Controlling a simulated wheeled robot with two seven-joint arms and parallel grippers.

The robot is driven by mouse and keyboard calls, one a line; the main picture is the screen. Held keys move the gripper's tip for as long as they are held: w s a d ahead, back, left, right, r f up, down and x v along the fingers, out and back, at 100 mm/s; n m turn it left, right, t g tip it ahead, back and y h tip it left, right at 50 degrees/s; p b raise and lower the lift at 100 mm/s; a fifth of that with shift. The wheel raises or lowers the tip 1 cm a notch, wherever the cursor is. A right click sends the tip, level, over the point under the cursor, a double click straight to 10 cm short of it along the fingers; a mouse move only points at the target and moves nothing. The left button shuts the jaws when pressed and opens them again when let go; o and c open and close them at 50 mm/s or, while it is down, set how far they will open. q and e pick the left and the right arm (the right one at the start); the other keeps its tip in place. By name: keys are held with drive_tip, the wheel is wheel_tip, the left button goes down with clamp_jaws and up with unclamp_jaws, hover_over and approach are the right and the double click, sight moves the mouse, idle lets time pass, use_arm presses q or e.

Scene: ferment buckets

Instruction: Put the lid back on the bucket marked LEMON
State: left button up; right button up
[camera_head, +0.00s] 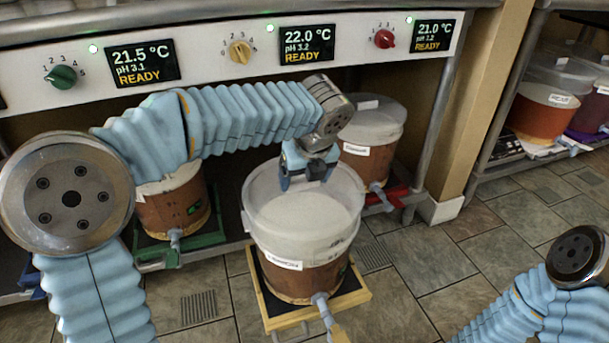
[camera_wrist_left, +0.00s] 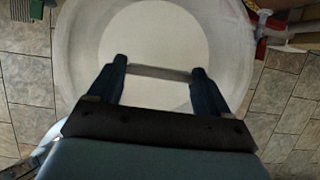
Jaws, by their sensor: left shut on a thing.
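The bucket (camera_head: 300,278) stands in the middle of the head view, brown below with a cloudy upper wall. Its small white label (camera_head: 281,259) seems to read LEMON. My left gripper (camera_head: 308,176) is over the bucket's top, pointing down. In the left wrist view its two fingers (camera_wrist_left: 162,82) are shut on the ends of a pale bar (camera_wrist_left: 160,73), which looks like the lid's handle. The see-through lid is hard to tell from the bucket's rim, and I cannot tell whether it touches the rim. My right gripper is not in view.
The bucket stands on a yellow-edged stand (camera_head: 362,292), its tap (camera_head: 322,302) facing front. Other buckets stand at the left (camera_head: 172,203) and behind right (camera_head: 368,160). A panel with displays and knobs (camera_head: 210,62) runs above. A shelf with more buckets is at far right. Tiled floor is open at right.

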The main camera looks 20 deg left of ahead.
use_arm(q)
drive_tip(key=shift+r+p, duration=0.1)
drive_tip(key=shift+p, duration=0.65)
idle(0.6)
drive_tip(key=shift+f+p, duration=0.25)
drive_tip(key=shift+p, duration=0.05)
idle(0.8)
drive_tip(key=shift+p, duration=0.4)
idle(0.3)
idle(0.4)
drive_tip(key=o, duration=1.4)
wheel_tip(320, 180, up, 7)
drive_tip(key=p, duration=0.7)
drive_tip(key=shift+p, duration=0.35)
